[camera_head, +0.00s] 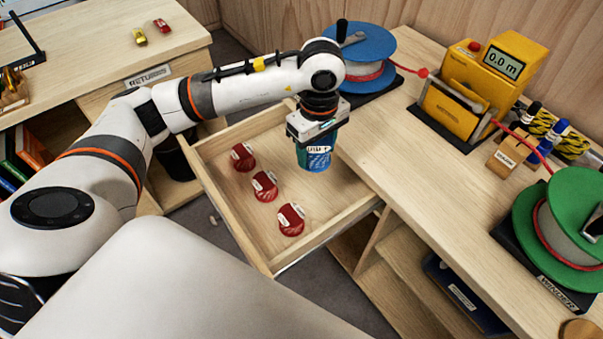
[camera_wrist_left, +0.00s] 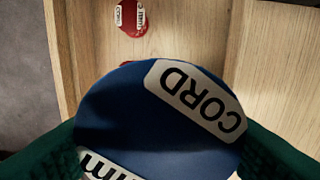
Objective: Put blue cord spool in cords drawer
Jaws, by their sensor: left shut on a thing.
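The blue cord spool (camera_head: 315,159) is held in my left gripper (camera_head: 317,148), over the right part of the open drawer (camera_head: 222,225). In the left wrist view the spool (camera_wrist_left: 150,115) fills the lower middle, with a white label reading CORD, between the green finger pads. I cannot tell whether the spool touches the drawer floor. Three red spools lie in a row in the drawer: one at the back (camera_head: 243,157), one in the middle (camera_head: 265,186) and one at the front (camera_head: 291,219). My right gripper is not in view.
A blue reel (camera_head: 366,50) stands behind the gripper on the bench (camera_head: 420,165). A yellow meter (camera_head: 490,85) and a green reel (camera_head: 565,220) stand farther right. A second table with a RETURNS label (camera_head: 148,76) is at the back left. The drawer floor beside the red spools is clear.

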